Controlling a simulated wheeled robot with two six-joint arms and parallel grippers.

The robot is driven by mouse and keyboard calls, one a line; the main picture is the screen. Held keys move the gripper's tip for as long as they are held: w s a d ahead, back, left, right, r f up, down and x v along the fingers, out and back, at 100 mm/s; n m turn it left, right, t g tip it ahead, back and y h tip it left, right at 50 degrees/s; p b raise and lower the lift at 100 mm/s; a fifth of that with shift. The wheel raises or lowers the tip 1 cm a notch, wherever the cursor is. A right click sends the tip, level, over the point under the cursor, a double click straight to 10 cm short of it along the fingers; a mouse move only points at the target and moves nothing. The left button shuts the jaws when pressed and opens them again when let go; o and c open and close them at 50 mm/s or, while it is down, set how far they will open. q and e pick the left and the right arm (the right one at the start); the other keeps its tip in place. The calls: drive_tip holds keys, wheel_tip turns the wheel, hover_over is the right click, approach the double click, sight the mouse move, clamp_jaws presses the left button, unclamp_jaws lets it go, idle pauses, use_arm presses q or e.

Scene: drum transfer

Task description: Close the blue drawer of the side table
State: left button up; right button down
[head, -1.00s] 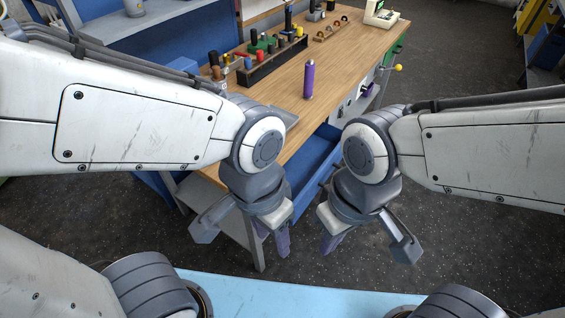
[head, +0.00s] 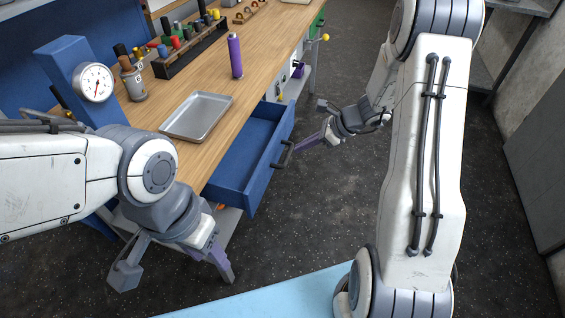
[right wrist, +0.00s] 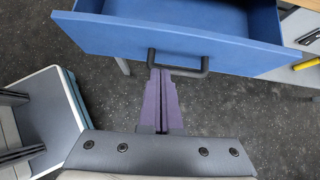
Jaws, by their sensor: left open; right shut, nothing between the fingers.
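The blue drawer (head: 228,190) of the wood-topped side table (head: 195,158) is pulled out, and its visible inside is empty. Its dark bar handle (head: 284,155) is on the front panel, which also fills the top of the right wrist view (right wrist: 110,35). My right gripper (head: 299,147) is shut and empty, in front of the drawer. In the right wrist view its purple fingertips (right wrist: 161,72) are at the handle, near the bar's left end; I cannot tell whether they touch. My left gripper (head: 224,266) is open and empty, low in front of the table and left of the drawer.
A metal tray (head: 197,115), a purple bottle (head: 235,56), a gauge (head: 93,82) and a tool rack (head: 190,50) are on the tabletop. A yellow-knobbed lever (head: 325,38) sticks out beyond the drawer.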

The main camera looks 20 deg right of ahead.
sight(273, 161)
use_arm(q)
drive_tip(key=shift+f+b, duration=0.45)
drive_tip(key=shift+f, duration=0.15)
use_arm(e)
drive_tip(key=shift+m, duration=0.3)
drive_tip(key=x, duration=0.6)
drive_tip(key=d+x, duration=0.1)
drive_tip(key=x, duration=0.3)
drive_tip(key=shift+w+f, duration=0.2)
drive_tip(key=shift+w, duration=0.15)
